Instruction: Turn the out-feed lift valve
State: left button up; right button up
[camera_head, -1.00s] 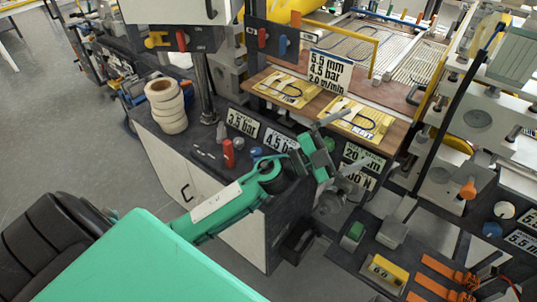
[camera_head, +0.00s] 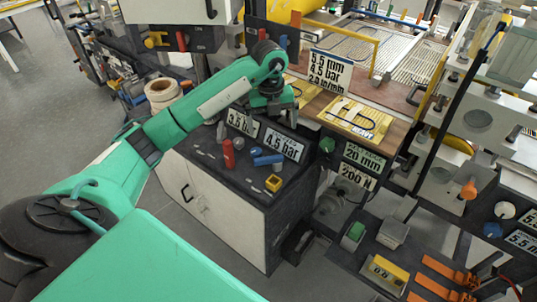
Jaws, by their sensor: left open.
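No label in view names the out-feed lift valve, so I cannot tell which part it is. The sloping bench panel carries a red upright knob (camera_head: 228,154), a blue lever-like part (camera_head: 267,160) and a small yellow block (camera_head: 273,183). My left gripper (camera_head: 274,118) hangs open above the sign row at the back of this panel, apart from the red knob and blue part. My green left arm reaches in from the left and hides part of the upper control panel. My right gripper is not in view.
A 4.5 bar sign (camera_head: 284,144) stands just below my left gripper. A yellow mat (camera_head: 355,118) lies on the wooden shelf to its right. A green knob (camera_head: 326,146) and 20 mm sign (camera_head: 364,158) are farther right.

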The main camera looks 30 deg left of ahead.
pick_arm(q)
jog(key=a, duration=0.1)
jog(key=p, duration=0.4)
send_near(268, 158)
jog(key=shift+y, duration=0.3)
jog(key=f, duration=0.7)
jog(key=shift+w+d+f, duration=0.15)
jog(key=shift+w+d, duration=0.05)
jog(key=shift+d, duration=0.05)
jog(key=shift+f, duration=0.7)
